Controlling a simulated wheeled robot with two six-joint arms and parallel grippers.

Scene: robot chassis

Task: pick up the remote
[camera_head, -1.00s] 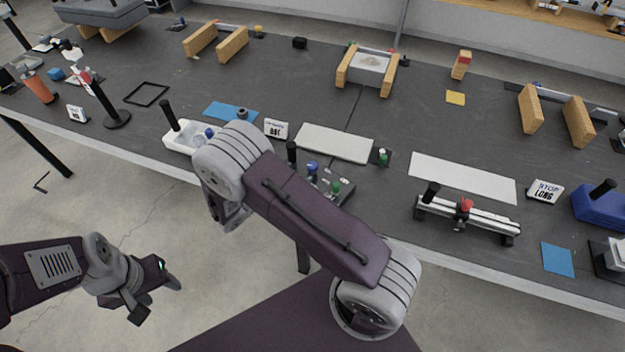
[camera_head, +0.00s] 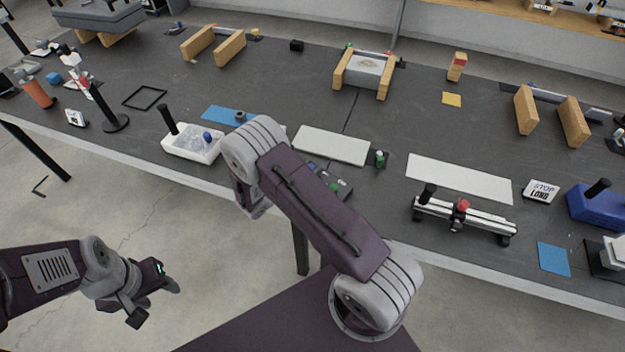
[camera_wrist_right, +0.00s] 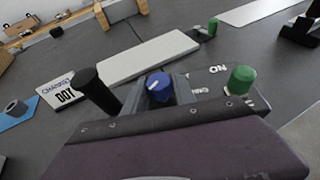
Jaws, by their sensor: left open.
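No object is plainly marked as a remote. A dark control box with knobs (camera_head: 335,185) lies near the table's front edge, partly hidden behind my right arm. In the right wrist view its blue knob (camera_wrist_right: 159,86), green button (camera_wrist_right: 241,79) and "ON" lettering show, with a black stick beside them. A purple part fills the bottom of that view. Grey pieces flank the blue knob; I cannot tell if they are my right fingers. In the head view my right gripper is hidden by its arm. My left gripper (camera_head: 157,300) is open and empty, off the table's front side.
A white box with a black stick (camera_head: 190,146) stands left of my right arm. A white board (camera_head: 332,146) lies behind the control box. A white rail device with a red knob (camera_head: 463,216) stands to the right.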

